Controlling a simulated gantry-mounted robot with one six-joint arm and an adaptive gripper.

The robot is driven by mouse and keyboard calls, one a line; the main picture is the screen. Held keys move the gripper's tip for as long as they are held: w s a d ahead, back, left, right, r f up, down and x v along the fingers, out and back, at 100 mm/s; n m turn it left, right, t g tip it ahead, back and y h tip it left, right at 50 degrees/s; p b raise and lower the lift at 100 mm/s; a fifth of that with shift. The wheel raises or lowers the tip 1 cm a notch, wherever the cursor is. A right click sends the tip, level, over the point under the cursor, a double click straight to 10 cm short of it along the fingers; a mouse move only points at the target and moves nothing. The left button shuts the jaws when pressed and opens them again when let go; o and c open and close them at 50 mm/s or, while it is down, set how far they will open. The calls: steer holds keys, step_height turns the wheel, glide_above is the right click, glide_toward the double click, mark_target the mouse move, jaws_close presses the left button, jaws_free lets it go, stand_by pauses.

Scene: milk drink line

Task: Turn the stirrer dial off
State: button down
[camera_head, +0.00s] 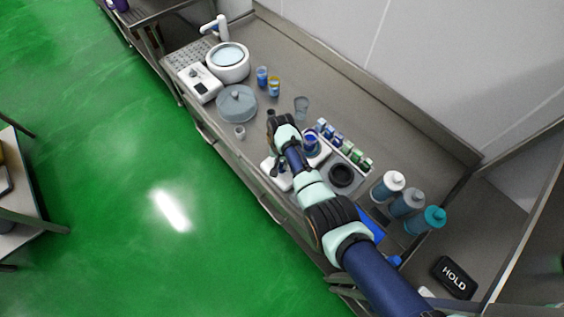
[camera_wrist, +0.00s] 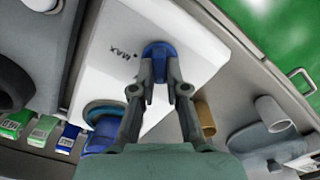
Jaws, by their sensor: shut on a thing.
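The stirrer is a white box (camera_wrist: 122,38) with a "MAX" mark on its top; it also shows beneath my arm in the head view (camera_head: 268,168). Its blue dial (camera_wrist: 157,50) sits between my fingertips in the wrist view. My gripper (camera_wrist: 160,78) is shut on the dial, one finger on each side. It also shows in the head view (camera_head: 283,166), pointing down at the front of the stirrer. The dial's pointer and exact setting are hidden. A blue-filled vessel (camera_wrist: 102,112) stands on the stirrer, partly hidden by my gripper; it also shows in the head view (camera_head: 311,143).
A rack of labelled small bottles (camera_head: 343,146) and a black round holder (camera_head: 341,174) lie to the right. Large bottles (camera_head: 388,186) stand farther right. A grey lidded pan (camera_head: 237,103), small cups and a white pot (camera_head: 228,64) stand left. The back of the counter is clear.

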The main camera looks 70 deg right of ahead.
mark_target(281, 164)
steer(key=n, duration=0.4)
steer(key=shift+w+r+n, duration=0.1)
steer(key=shift+w+n, duration=0.05)
steer(key=shift+n, duration=0.15)
stand_by(0.5)
steer(key=c, duration=1.2)
jaws_free()
step_height(281, 164, up, 12)
steer(key=shift+f, duration=0.1)
